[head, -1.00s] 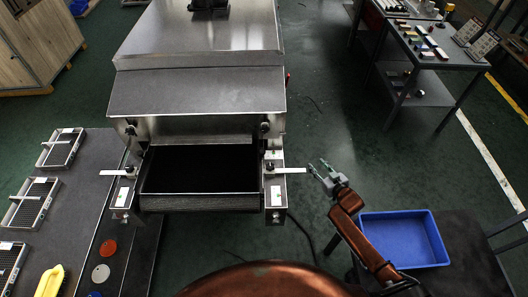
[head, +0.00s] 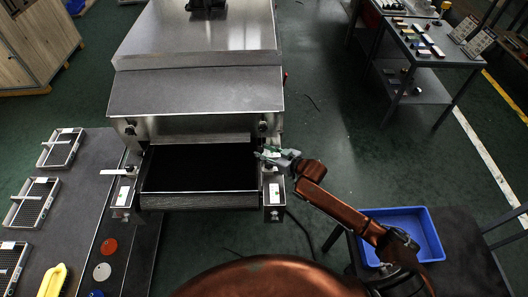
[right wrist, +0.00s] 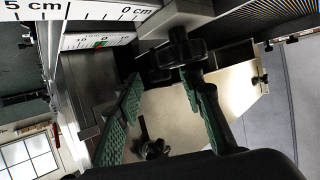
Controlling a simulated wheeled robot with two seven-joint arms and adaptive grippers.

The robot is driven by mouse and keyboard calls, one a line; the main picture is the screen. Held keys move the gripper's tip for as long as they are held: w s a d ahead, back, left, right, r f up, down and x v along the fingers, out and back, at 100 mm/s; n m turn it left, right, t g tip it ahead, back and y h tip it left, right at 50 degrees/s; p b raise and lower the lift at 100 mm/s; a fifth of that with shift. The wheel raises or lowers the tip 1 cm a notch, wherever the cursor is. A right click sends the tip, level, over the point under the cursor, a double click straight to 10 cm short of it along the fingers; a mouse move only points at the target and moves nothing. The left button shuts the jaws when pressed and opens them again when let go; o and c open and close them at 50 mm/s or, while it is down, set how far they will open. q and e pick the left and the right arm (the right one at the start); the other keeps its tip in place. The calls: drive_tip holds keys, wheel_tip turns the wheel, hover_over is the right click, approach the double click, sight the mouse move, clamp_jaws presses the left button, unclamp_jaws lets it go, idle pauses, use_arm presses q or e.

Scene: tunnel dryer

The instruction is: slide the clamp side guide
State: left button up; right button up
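The dryer's black belt (head: 200,172) runs between two metal side brackets. My right gripper (head: 262,154) is over the right bracket (head: 274,196) in the head view, at the belt's right edge. In the right wrist view its two green-padded fingers (right wrist: 163,82) stand apart, with no object clearly held between them. A dark clamp knob (right wrist: 178,52) shows just beyond the fingertips, nearer the right finger; contact is unclear. A white centimetre scale (right wrist: 85,11) lies at the top left of that view. The right guide is largely hidden by my gripper and arm. My left gripper is out of view.
The dryer hood (head: 197,92) rises behind the belt. A left-hand white scale (head: 117,171) and bracket mirror the right ones. A dark side table (head: 118,238) with trays and coloured discs stands left. A blue bin (head: 427,240) is at right; a workbench (head: 440,53) stands farther back.

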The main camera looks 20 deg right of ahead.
drive_tip(key=shift+w+a+f, duration=0.1)
drive_tip(key=shift+w+a, duration=0.05)
drive_tip(key=shift+w, duration=0.05)
clamp_jaws()
idle(0.4)
